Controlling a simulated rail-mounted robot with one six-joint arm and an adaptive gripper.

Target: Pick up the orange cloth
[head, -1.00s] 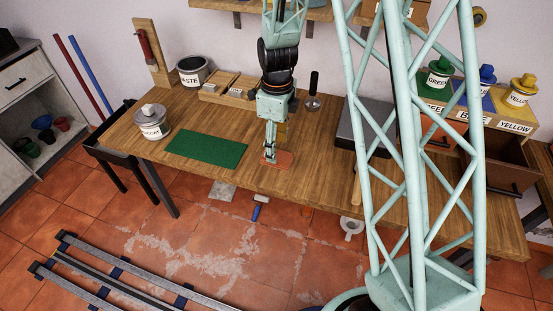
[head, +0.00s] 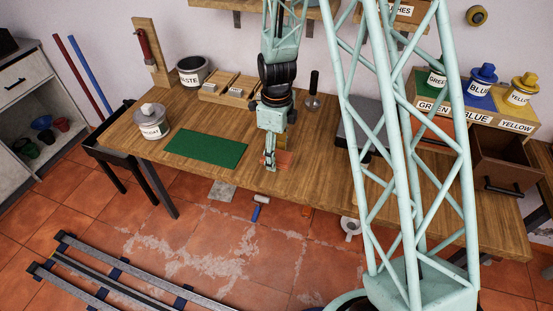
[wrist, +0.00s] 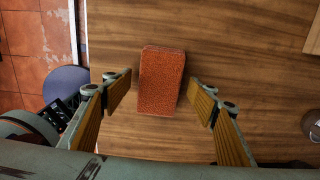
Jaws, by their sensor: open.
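The orange cloth (wrist: 161,80) is a small rough-textured rectangle lying flat on the wooden table. In the wrist view it lies between and ahead of my two fingers, with wood showing on both sides.
A green mat (head: 207,149) lies left of the gripper, with a grey tin (head: 152,121) beyond it. A waste bin (head: 192,72) and a wooden block rack (head: 230,88) stand behind. Green, blue and yellow tins stand on a labelled stand (head: 475,118) at the right.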

